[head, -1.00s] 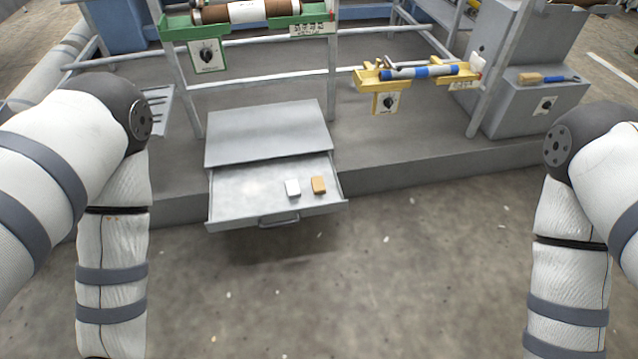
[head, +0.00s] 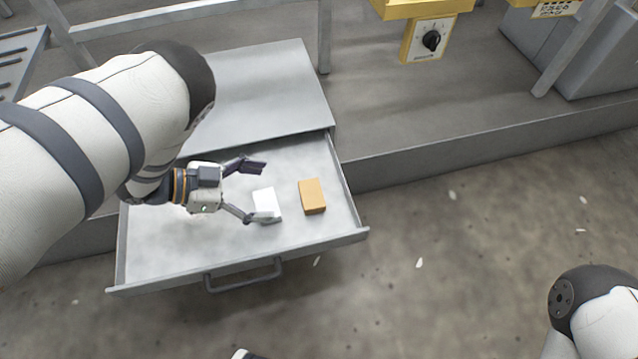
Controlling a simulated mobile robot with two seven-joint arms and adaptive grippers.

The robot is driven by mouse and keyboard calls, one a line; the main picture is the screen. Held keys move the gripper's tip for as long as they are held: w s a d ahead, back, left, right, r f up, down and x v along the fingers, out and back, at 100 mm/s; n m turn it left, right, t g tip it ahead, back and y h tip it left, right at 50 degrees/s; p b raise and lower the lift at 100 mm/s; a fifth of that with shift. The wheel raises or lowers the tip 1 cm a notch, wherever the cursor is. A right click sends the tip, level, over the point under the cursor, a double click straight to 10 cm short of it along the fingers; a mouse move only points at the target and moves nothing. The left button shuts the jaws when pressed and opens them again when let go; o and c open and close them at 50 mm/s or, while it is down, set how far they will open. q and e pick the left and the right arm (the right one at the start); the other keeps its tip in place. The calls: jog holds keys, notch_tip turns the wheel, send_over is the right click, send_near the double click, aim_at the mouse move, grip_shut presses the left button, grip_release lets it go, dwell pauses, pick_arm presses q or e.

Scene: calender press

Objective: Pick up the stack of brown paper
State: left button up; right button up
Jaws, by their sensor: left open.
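The stack of brown paper (head: 312,196) lies in the open drawer (head: 160,250), towards its right side. A white stack (head: 266,203) lies just left of it. My left gripper (head: 258,190) is open over the drawer, its fingers pointing right. One finger is beyond the white stack and the other overlaps its near left edge; I cannot tell whether they touch. The brown stack is apart from the fingers, to their right. My right gripper is not clearly visible; only part of the right arm shows at the lower right.
The drawer's front has a handle (head: 245,275), and the grey cabinet top (head: 265,95) rises behind the drawer. A yellow bracket with a black dial (head: 431,41) stands at the upper right. The floor (head: 450,260) to the right is open.

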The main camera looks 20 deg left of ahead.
aim_at(309, 194)
pick_arm(q)
jog(key=x, duration=0.1)
jog(key=b+x, duration=0.1)
jog(key=x, duration=0.3)
jog(key=shift+s+d+f, duration=0.1)
jog(key=shift+s+d, duration=0.05)
jog(key=shift+s, duration=0.1)
jog(key=b+x, duration=0.3)
jog(key=x, duration=0.2)
jog(key=shift+f, duration=0.2)
jog(key=shift+w+f, duration=0.1)
jog(key=shift+w, duration=0.15)
jog(key=shift+r, duration=0.2)
jog(key=shift+c, duration=0.5)
jog(key=c, duration=0.9)
pick_arm(e)
jog(key=s+f, duration=0.1)
jog(key=s+f+g, duration=0.1)
jog(key=f, duration=0.1)
jog(key=shift+d, duration=0.2)
